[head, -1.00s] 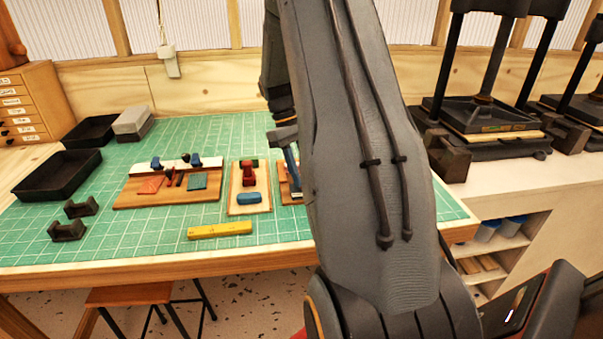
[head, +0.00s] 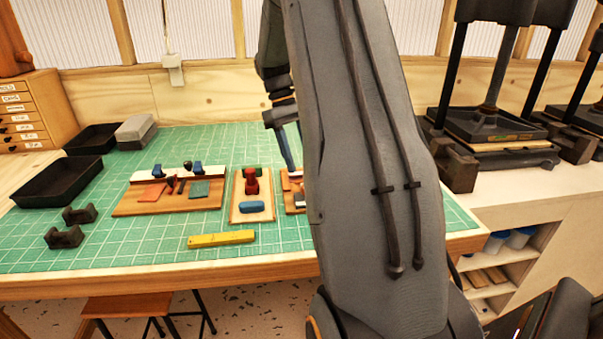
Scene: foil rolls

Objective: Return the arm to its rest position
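My arm stands across the middle of the head view, its large grey link hiding the right part of the table. My gripper (head: 288,147) shows just left of that link, pointing down above the back of the green cutting mat (head: 130,240). One finger shows clearly and the other side is hidden behind the arm, so its opening cannot be told. Nothing is seen held in the visible part. A small wooden board (head: 294,203) lies below the gripper, partly hidden by the arm.
Boards with foil tools (head: 125,208) and a red stamp (head: 251,181), a yellow bar (head: 221,239), black trays (head: 58,181) and dark holders (head: 66,237) lie on the mat. Black presses (head: 490,122) stand at right. A stool (head: 140,305) is under the table's front edge.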

